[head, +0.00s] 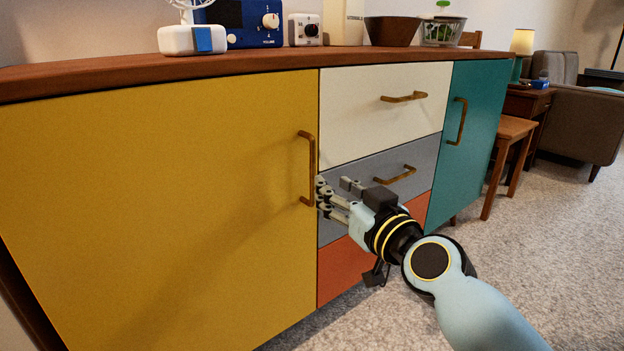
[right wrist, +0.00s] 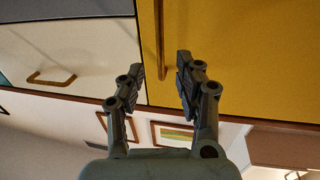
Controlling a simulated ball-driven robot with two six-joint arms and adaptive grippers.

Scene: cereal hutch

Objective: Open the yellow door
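The yellow door (head: 150,200) is closed at the left of the cabinet. Its brass bar handle (head: 308,170) stands upright near the door's right edge. My right gripper (head: 328,197) is just right of the handle's lower end, with its fingers pointing left towards it. In the right wrist view, the fingers of my right gripper (right wrist: 160,72) are spread apart. The end of the handle (right wrist: 160,40) lies in line with the gap between them, and the yellow door (right wrist: 240,60) fills the upper right. I cannot tell whether a finger touches the handle. My left gripper is not in view.
A white drawer (head: 380,110), a grey drawer (head: 420,165) and an orange drawer (head: 340,270) are right of the door. A teal door (head: 475,140) follows. A fan, a blue radio (head: 240,22) and bowls stand on top. Carpet (head: 540,250) lies open in front.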

